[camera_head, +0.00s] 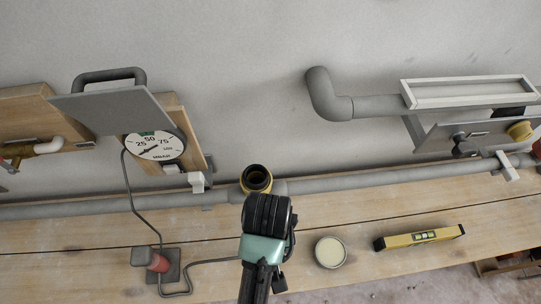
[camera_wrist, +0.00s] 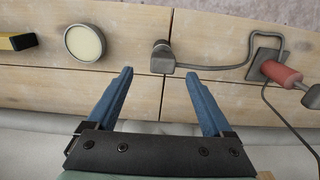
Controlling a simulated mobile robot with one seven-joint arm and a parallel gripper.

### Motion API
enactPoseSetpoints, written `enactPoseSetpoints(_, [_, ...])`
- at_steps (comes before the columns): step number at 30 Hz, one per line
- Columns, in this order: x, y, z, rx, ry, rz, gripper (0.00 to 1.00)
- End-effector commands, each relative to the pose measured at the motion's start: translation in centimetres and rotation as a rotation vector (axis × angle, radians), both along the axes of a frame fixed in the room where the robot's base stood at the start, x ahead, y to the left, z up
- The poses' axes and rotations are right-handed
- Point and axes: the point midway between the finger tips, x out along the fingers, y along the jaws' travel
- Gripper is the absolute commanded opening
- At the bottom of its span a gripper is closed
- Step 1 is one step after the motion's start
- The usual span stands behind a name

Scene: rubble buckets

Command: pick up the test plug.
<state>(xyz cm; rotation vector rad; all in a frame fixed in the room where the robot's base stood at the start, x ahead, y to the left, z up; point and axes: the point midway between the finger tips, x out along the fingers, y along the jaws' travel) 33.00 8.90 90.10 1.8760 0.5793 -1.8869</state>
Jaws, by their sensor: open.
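What looks like the test plug, a short grey cylinder (camera_wrist: 162,57) with a hose, lies on the wooden bench in the wrist view. My gripper (camera_wrist: 158,72) is open and empty, its two blue fingers pointing at the bench. The grey cylinder shows between and just beyond the fingertips; the gap in depth is hard to judge. Its hose runs right to a grey base with a red cylinder (camera_wrist: 283,75), also seen in the head view (camera_head: 159,262). In the head view my arm's end hides the grey cylinder and my fingers.
A round cream-filled tin (camera_head: 331,252) and a yellow level (camera_head: 420,237) lie to the right. A grey pipe (camera_head: 370,180) with a yellow-black open fitting (camera_head: 257,180) runs along the bench's back. A dial gauge (camera_head: 155,146) stands at left, its line leading to the red cylinder's base.

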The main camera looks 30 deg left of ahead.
Motion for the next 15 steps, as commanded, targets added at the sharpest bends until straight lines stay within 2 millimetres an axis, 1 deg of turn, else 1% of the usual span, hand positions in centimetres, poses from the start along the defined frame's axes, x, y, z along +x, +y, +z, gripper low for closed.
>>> enactPoseSetpoints(1, [-0.2, 0.0, -1.0, -0.003, 0.008, 0.001, 0.85])
enactPoseSetpoints(3, [-0.2, 0.0, -2.4, -0.002, 0.006, 0.000, 0.85])
enactPoseSetpoints(6, [-0.1, 0.0, -4.3, -0.001, 0.004, 0.000, 0.85])
enactPoseSetpoints(9, [0.0, 0.0, -5.7, -0.001, 0.001, -0.001, 0.85])
enactPoseSetpoints(15, [0.1, 0.1, -7.0, 0.001, -0.003, -0.002, 0.85])
